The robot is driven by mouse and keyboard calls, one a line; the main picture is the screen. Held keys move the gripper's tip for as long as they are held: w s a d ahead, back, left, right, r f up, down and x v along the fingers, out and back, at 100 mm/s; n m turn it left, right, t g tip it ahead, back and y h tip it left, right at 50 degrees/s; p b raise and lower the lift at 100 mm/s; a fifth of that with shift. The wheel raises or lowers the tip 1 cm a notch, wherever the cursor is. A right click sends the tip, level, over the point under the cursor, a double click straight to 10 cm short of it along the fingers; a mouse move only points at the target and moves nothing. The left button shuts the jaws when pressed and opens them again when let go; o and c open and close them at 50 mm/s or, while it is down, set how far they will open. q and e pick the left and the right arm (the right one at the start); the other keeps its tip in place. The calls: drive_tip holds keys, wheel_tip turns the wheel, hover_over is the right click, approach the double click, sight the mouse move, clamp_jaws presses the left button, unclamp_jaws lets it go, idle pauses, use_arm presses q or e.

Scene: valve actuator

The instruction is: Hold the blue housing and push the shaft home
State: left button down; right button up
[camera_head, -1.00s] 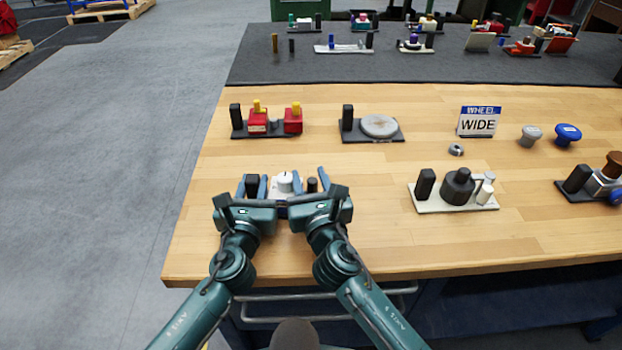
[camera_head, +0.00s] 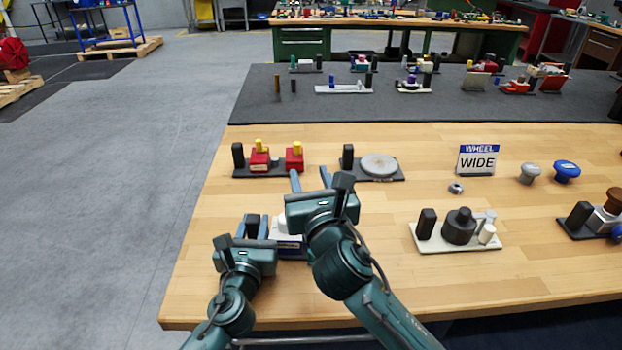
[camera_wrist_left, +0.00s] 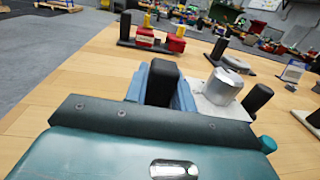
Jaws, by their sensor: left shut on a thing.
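My left gripper (camera_head: 252,229) is shut on a black post (camera_wrist_left: 164,82) at the left end of a pale fixture plate near the bench's front edge. A silver-white cylinder (camera_wrist_left: 223,86) stands on that plate, and a second black post (camera_wrist_left: 257,98) stands to its right. In the head view my right gripper (camera_head: 311,181) is raised above and beyond this fixture, its fingers apart and empty. My right arm hides much of the fixture there. I cannot clearly make out a blue housing or its shaft on it.
Behind stand a fixture with red blocks (camera_head: 260,160) and one with a grey disc (camera_head: 379,165).

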use_arm(q)
drive_tip(key=shift+s+d+f, duration=0.1)
drive_tip(key=shift+s+f, duration=0.05)
drive_tip(key=shift+f, duration=0.25)
drive_tip(key=c, duration=1.6)
unclamp_jaws()
drive_tip(key=o, duration=0.5)
drive_tip(key=shift+r, duration=0.25)
